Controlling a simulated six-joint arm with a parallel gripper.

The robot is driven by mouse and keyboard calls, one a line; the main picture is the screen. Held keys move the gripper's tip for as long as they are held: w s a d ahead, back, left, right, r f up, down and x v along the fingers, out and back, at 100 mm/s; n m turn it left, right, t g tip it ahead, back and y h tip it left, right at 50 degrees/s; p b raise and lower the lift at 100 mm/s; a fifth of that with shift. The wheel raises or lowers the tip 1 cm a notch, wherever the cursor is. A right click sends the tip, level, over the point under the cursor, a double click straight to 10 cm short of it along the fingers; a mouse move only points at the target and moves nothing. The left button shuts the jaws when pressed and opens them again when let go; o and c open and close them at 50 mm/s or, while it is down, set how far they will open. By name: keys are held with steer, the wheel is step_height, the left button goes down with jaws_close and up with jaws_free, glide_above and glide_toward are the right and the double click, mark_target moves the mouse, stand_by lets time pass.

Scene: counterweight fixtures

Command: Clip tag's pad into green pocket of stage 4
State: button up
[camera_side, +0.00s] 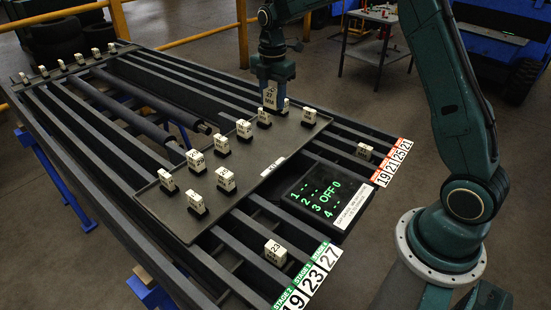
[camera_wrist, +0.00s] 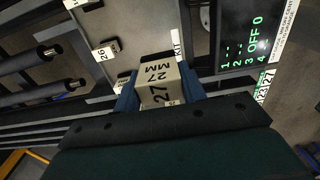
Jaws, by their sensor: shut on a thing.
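My gripper (camera_side: 275,80) is shut on a pale tag marked 27 MM (camera_side: 270,98) above the far right end of the dark tray. In the wrist view the tag (camera_wrist: 157,88) sits between the two blue fingers of my gripper (camera_wrist: 158,80), its 27 facing the camera. The side view does not show clearly whether the tag's foot touches the tray. The green-headed label strip (camera_side: 306,277) at the rack's near right end reads 19, 23 and 27. A tag marked 23 (camera_side: 274,250) stands on the rails behind it. The pockets themselves are too dark to make out.
The dark tray (camera_side: 165,220) holds several other tags on black feet. A display (camera_side: 317,195) reads OFF 0 on line 3 and dashes on the others. An orange-headed strip (camera_side: 391,163) has a tag (camera_side: 364,151) near it. More tags line the rack's far left end.

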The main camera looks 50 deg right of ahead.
steer(key=s+a+f, duration=0.4)
steer(key=s+a, duration=0.2)
steer(key=a, duration=0.4)
steer(key=s+a+f, duration=0.5)
steer(key=s+a, duration=0.2)
steer(key=a, duration=0.2)
steer(key=shift+a, duration=0.35)
steer(key=shift+f, duration=0.15)
steer(key=shift+f, duration=4.45)
steer(key=shift+f, duration=0.3)
steer(key=shift+f, duration=0.25)
jaws_close()
steer(key=shift+f, duration=0.15)
